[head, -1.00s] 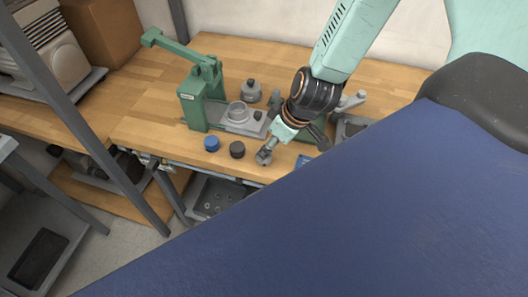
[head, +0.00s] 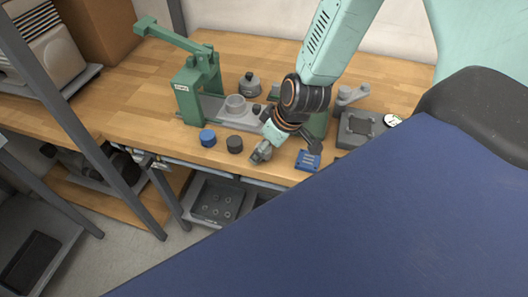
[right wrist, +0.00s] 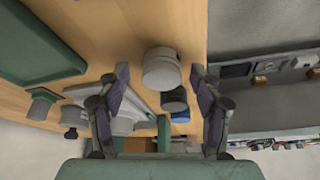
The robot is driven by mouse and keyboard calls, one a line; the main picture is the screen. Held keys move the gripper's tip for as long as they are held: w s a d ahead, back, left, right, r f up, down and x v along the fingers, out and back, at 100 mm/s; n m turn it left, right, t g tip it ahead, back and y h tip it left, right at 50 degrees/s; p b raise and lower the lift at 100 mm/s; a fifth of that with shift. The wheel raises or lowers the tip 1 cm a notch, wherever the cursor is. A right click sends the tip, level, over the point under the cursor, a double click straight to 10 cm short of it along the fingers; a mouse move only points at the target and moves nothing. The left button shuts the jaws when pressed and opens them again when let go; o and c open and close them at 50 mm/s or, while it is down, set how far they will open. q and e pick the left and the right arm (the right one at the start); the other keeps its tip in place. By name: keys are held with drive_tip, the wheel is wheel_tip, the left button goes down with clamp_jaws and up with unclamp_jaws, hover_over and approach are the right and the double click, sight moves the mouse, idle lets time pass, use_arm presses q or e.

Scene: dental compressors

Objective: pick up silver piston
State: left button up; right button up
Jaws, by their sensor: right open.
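The silver piston (right wrist: 161,70) is a short pale grey cylinder. In the right wrist view it stands on the wooden bench near the edge, ahead of and between my right gripper's fingers. My right gripper (right wrist: 160,102) is open, with a finger on each side and a gap to the piston. In the head view my right gripper (head: 262,150) points down at the bench's front edge, right of the black piston (head: 235,144) and blue piston (head: 208,138). There the silver piston is hard to tell from the grey fingers. My left gripper is not in view.
A green press (head: 194,90) with a raised lever stands behind the pistons, with a grey ring (head: 236,106) on its base. A grey knobbed part (head: 249,84) is behind. A blue block (head: 307,160) and grey fixture (head: 358,128) lie to the right. Bench at left is clear.

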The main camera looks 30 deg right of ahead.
drive_tip(key=shift+c, duration=0.8)
drive_tip(key=shift+a+r, duration=0.15)
drive_tip(key=shift+a, duration=0.05)
drive_tip(key=c, duration=0.5)
drive_tip(key=shift+d, duration=0.15)
drive_tip(key=c, duration=0.4)
drive_tip(key=shift+c, duration=1)
